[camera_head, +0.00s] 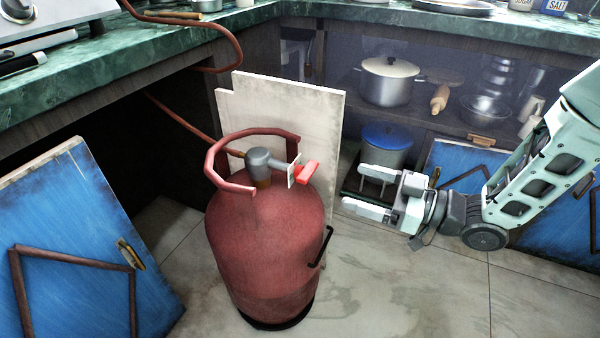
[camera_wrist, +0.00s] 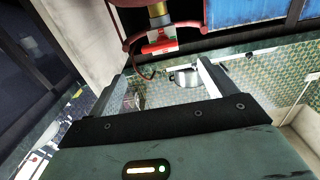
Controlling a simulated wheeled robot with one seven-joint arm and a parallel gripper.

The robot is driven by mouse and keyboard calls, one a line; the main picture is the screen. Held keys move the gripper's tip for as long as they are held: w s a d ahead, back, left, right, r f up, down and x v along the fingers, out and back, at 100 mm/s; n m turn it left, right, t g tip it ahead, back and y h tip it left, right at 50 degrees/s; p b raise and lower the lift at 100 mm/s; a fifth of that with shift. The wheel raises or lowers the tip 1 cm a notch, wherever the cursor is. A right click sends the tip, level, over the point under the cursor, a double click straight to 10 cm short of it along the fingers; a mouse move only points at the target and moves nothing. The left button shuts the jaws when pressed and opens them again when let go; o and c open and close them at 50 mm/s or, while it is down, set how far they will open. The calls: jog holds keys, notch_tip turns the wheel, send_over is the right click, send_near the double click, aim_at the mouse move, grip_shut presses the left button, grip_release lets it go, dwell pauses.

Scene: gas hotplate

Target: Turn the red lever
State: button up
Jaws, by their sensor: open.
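The red lever (camera_head: 307,171) sticks out to the right of the grey regulator (camera_head: 262,163) on top of a dark red gas cylinder (camera_head: 268,235). A small pale plate sits between the lever and the regulator. My gripper (camera_head: 362,190) is open and empty, to the right of the lever and apart from it. In the wrist view the lever (camera_wrist: 159,47) shows at the top, beyond and between the two fingers of my gripper (camera_wrist: 160,75). Nothing hides the lever in either view.
A pale board (camera_head: 285,100) stands behind the cylinder, and a hose (camera_head: 185,117) runs from the regulator up to the left. A blue door (camera_head: 80,240) stands at left. Shelves with a pot (camera_head: 387,88) are behind. The tiled floor (camera_head: 430,290) at front right is clear.

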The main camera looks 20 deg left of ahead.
aim_at(313, 172)
jog(key=a+b, duration=0.1)
jog(key=a, duration=0.3)
jog(key=a+b, duration=0.1)
jog(key=a, duration=0.4)
jog(key=w+a+b, duration=0.1)
jog(key=a, duration=0.3)
jog(key=shift+a, duration=0.25)
jog(key=c, duration=1)
